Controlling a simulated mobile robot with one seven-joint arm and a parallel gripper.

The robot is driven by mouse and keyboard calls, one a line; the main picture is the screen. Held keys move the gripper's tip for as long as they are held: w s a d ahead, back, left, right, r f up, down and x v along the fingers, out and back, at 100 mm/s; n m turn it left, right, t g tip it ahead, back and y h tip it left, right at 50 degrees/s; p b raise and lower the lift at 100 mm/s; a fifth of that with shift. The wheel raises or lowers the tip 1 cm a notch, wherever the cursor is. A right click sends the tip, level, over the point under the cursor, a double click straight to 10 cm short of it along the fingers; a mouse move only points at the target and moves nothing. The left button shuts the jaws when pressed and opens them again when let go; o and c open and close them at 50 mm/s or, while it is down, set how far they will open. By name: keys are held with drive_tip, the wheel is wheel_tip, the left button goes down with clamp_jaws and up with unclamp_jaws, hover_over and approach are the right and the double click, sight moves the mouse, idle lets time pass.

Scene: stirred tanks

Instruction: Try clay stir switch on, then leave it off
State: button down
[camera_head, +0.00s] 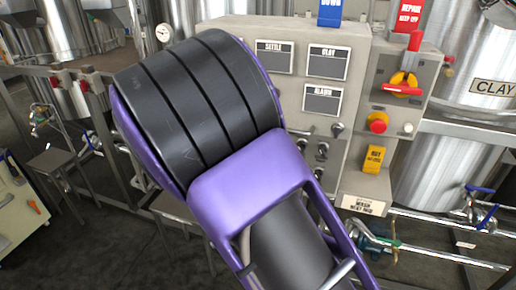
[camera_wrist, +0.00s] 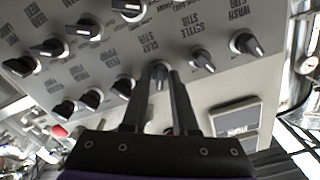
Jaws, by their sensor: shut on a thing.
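In the wrist view, the black clay stir switch (camera_wrist: 158,74) is a rotary knob on the grey panel, beside the label reading CLAY STIR. My gripper (camera_wrist: 160,78) has its two fingers on either side of this knob and is shut on it. The knob's pointer is partly hidden between the fingers, so its setting is hard to tell. In the head view my purple and black arm covers the left part of the panel (camera_head: 355,75) and hides the gripper and this knob.
The settle stir knob (camera_wrist: 202,59) and wash stir knob (camera_wrist: 246,43) are close to the right, with several other knobs to the left. The head view shows a red-handled switch (camera_head: 402,86), a red push button (camera_head: 377,123), and a tank labelled CLAY (camera_head: 450,140).

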drive_tip(key=shift+m, duration=0.4)
drive_tip(key=c, duration=0.9)
unclamp_jaws()
drive_tip(key=p+v, duration=0.1)
drive_tip(key=v, duration=1.6)
drive_tip(key=shift+s+r, duration=0.1)
drive_tip(key=shift+s, duration=0.15)
drive_tip(key=shift+r, duration=0.1)
